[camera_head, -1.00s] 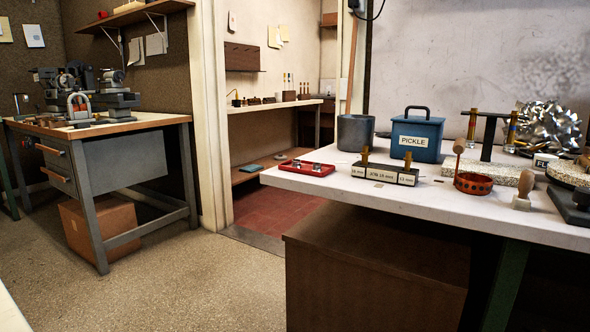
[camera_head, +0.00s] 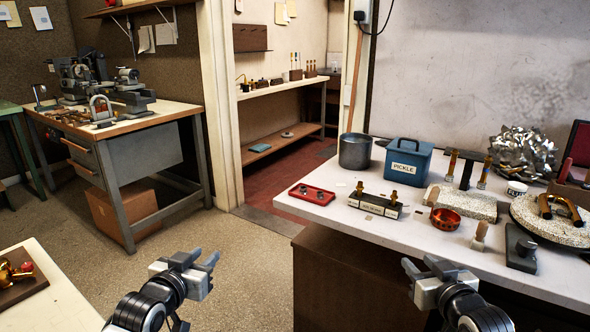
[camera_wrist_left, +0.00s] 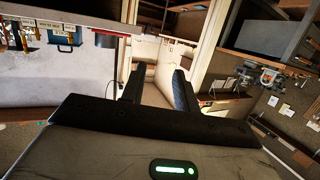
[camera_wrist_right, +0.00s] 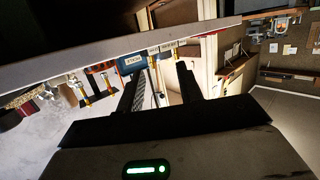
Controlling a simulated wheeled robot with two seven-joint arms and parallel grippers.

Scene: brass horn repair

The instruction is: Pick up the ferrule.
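I cannot tell for sure which piece is the ferrule. Small brass pieces stand on the dark labelled block (camera_head: 374,205) on the white bench in the head view; one brass piece (camera_head: 393,197) is near its right end, another (camera_head: 359,188) near its left. A red tray (camera_head: 312,194) left of the block holds small grey metal pieces. My left gripper (camera_head: 190,260) is open and empty over the floor, left of the bench. My right gripper (camera_head: 421,268) is open and empty in front of the bench, well short of the block. Both wrist views show parted fingers with nothing between.
On the white bench (camera_head: 440,240) stand a grey pot (camera_head: 355,151), a blue PICKLE box (camera_head: 408,162), a copper-red ring (camera_head: 445,219) and a round slab (camera_head: 535,228). A brown cabinet (camera_head: 345,285) is below. Open floor lies left.

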